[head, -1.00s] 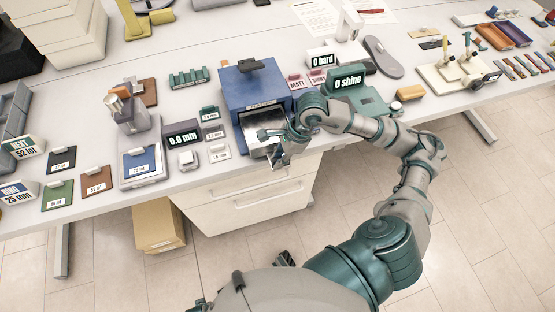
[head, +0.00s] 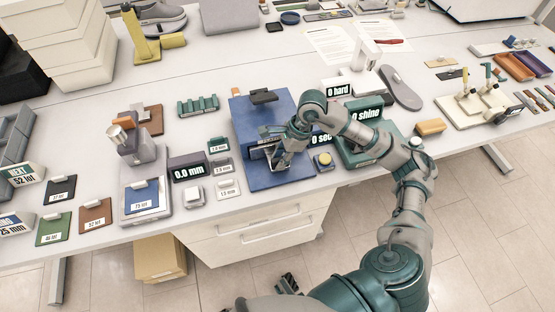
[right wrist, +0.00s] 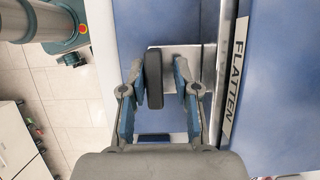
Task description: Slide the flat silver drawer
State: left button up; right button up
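The flat silver drawer (head: 258,154) is mostly inside the blue FLATTEN press (head: 285,178). Only a short strip of it shows at the press opening. In the right wrist view a piece of silver plate (right wrist: 181,58) lies between the black handle (right wrist: 154,78) and the press front. My right gripper (right wrist: 159,82) is at the press front, with its fingers on either side of the upright black handle. Gaps show beside the handle, so the fingers are not closed on it. In the head view the gripper (head: 272,138) hides part of the opening. My left gripper is not seen.
A yellow button (head: 323,160) and a "0 sec" display (head: 321,139) stand right of the press. The teal "0 shine" device (head: 366,118) is close to my right forearm. The table edge is just in front.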

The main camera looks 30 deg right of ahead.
jog(key=shift+w+d+f, duration=0.1)
jog(key=shift+d, duration=0.25)
jog(key=shift+r, duration=0.45)
jog(key=v, duration=0.4)
jog(key=shift+r, duration=0.45)
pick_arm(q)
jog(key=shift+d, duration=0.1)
pick_arm(e)
jog(key=shift+d+v, duration=0.15)
jog(key=shift+v, duration=1.35)
jog(key=shift+d+v, duration=0.15)
jog(key=shift+v, duration=1.35)
jog(key=shift+f, duration=0.1)
